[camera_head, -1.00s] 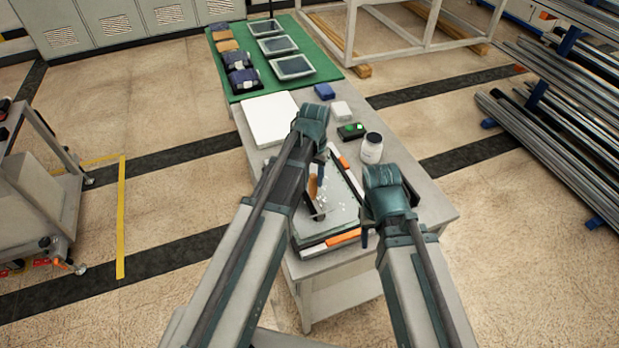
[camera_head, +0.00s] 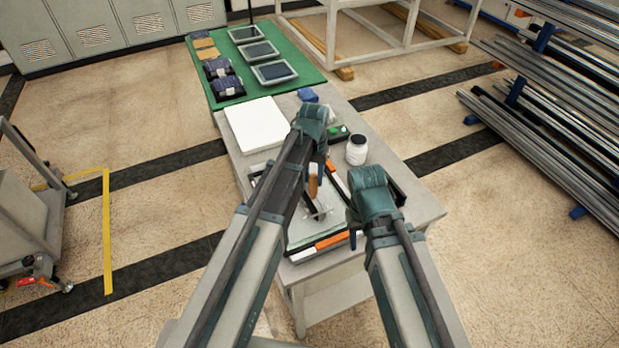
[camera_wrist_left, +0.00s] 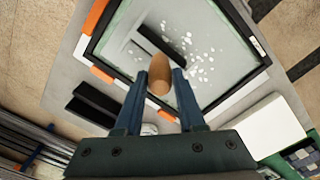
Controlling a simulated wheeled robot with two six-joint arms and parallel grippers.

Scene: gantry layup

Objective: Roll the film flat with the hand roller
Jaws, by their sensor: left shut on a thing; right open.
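My left gripper (camera_head: 318,172) is shut on the brown wooden handle (camera_head: 313,187) of the hand roller, seen from above in the left wrist view (camera_wrist_left: 160,72). The roller's dark bar (camera_wrist_left: 130,42) lies over the pale, glassy film panel (camera_wrist_left: 215,88); whether it touches cannot be told. White spots (camera_wrist_left: 198,52) are scattered on the panel beside the handle. The panel has a dark rim with orange and white strips (camera_head: 335,240). In the head view my left arm hides part of it. My right gripper (camera_head: 353,236) is open and empty at the panel's right side.
A white slab (camera_head: 258,125) lies behind the panel. A white jar (camera_head: 357,151), a green-topped box (camera_head: 339,132) and a blue item (camera_head: 308,95) stand at the back right. A green mat (camera_head: 290,88) with trays covers the far end. Metal bars (camera_head: 550,130) are racked at right.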

